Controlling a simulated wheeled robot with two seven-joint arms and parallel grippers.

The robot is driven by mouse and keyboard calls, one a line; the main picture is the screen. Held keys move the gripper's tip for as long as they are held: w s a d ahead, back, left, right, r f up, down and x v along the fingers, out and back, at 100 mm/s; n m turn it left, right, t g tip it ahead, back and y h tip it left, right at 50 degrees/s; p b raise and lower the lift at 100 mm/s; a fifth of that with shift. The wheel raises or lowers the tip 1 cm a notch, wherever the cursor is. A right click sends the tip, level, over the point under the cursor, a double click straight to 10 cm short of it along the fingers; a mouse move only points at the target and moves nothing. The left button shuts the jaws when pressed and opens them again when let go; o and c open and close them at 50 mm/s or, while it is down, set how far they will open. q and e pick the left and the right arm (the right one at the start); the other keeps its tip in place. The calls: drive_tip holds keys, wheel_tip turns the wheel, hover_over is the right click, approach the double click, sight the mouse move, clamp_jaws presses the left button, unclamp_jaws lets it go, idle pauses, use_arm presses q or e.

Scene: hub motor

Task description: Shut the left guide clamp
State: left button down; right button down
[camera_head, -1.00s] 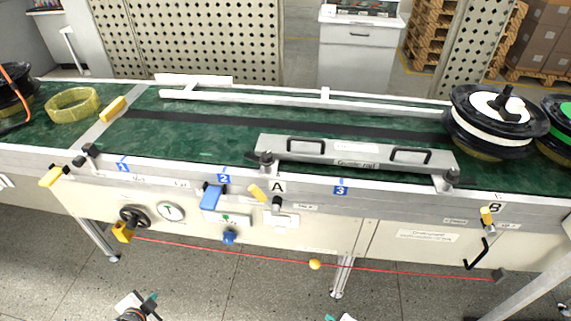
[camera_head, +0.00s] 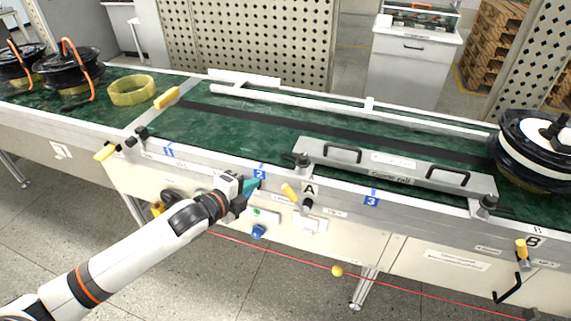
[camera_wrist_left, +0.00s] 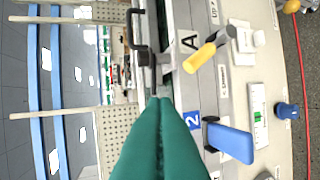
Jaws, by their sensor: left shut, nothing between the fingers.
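The guide rail (camera_head: 390,168) is a grey bar with two black handles lying along the near edge of the green belt. At its left end, by the label A, is the left guide clamp (camera_head: 289,190), with a yellow-tipped lever and a dark knob. In the left wrist view the yellow lever (camera_wrist_left: 200,57) slants beside the A label, ahead of my fingers. My left gripper (camera_head: 254,184) is shut and empty, just left of the clamp and apart from it. Its teal fingers (camera_wrist_left: 160,101) are pressed together. My right gripper is out of view.
A blue lever (camera_wrist_left: 232,142) sticks out from the front panel close beside my left fingers. A blue knob (camera_head: 258,232) and a red cord with a yellow ball (camera_head: 337,271) are lower down. Another yellow lever (camera_head: 521,248) is at B.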

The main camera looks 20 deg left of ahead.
sight(288, 160)
use_arm(q)
drive_tip(key=shift+w, duration=0.1)
drive_tip(key=x, duration=0.9)
drive_tip(key=r+x, duration=0.1)
drive_tip(key=x, duration=0.3)
drive_tip(key=shift+w+d+p, duration=0.15)
drive_tip(key=shift+w+p, duration=0.15)
drive_tip(key=shift+w, duration=0.15)
